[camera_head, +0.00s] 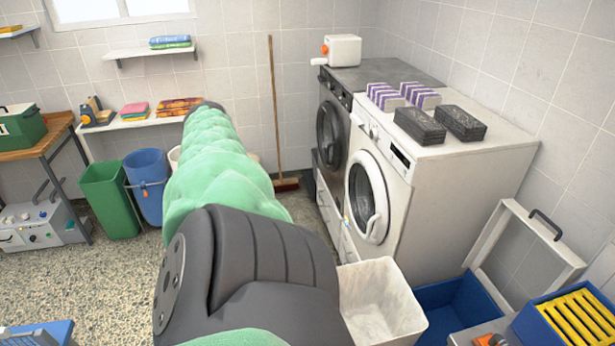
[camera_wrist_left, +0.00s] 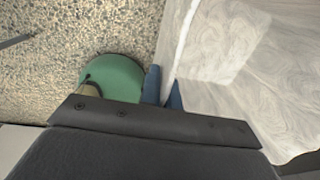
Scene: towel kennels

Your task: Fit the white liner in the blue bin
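The white liner (camera_head: 382,303) is an open, square-mouthed box with a pale marbled surface, at the bottom centre-right of the head view. It fills the right of the left wrist view (camera_wrist_left: 235,75). My left gripper (camera_wrist_left: 164,88) shows there with its two blue fingertips on either side of the liner's wall, shut on its rim. In the head view my arm hides this gripper. The blue bin (camera_head: 149,188) stands upright on the floor at the back left, apart from the liner. Its mouth faces up and its right side is partly hidden by my arm. My right gripper is not in view.
A green bin (camera_head: 110,202) stands left of the blue bin. A white container (camera_head: 174,156) is mostly hidden behind my arm. A washing machine (camera_head: 375,195), a low blue crate (camera_head: 458,302) and a broom (camera_head: 275,115) are around. Speckled floor (camera_head: 120,275) is clear at left.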

